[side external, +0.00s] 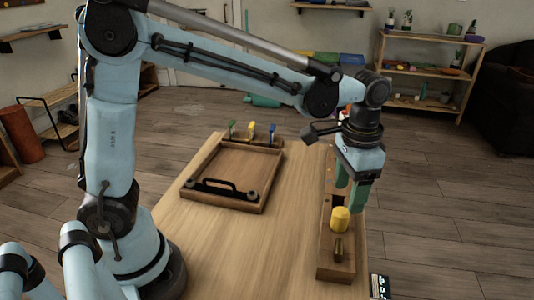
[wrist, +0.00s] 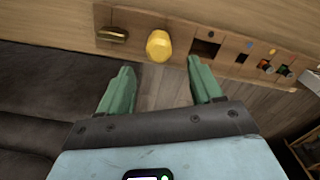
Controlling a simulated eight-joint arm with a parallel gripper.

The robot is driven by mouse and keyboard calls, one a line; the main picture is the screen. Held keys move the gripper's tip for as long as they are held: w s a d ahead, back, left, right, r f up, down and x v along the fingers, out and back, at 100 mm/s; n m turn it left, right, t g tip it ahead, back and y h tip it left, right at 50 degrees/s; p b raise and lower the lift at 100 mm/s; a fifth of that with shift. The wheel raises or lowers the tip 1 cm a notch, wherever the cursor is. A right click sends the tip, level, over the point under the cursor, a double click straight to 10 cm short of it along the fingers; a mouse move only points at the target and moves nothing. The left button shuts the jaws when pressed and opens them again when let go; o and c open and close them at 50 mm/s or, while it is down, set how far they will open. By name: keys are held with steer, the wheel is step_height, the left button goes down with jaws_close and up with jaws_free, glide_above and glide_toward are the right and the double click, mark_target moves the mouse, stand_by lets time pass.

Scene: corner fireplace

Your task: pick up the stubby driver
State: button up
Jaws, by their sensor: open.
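The stubby driver, seen as a thick yellow handle (side external: 340,219), stands upright in a long wooden rack (side external: 326,262) at the table's right edge. In the wrist view the yellow handle (wrist: 158,46) shows near the top, just beyond the fingertips and roughly between them. Its lower part is hidden in the rack. My gripper (side external: 349,200) has green fingers and hangs just above and behind the handle in the side view. In the wrist view my gripper (wrist: 160,64) is open and empty, its fingers spread wide. I cannot tell whether a finger touches the handle.
A brass-coloured piece (side external: 338,249) stands close to the driver in the rack. An empty slot (wrist: 205,47) lies on its other side, with several small tools beyond. A wooden tray (side external: 235,165) with a black handle and a small tool stand (side external: 262,144) sit left. The table's middle is clear.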

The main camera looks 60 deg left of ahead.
mark_target(343, 210)
steer(key=shift+s+f, duration=0.2)
steer(key=shift+f, duration=3.05)
steer(key=shift+c, duration=0.4)
steer(key=c, duration=0.9)
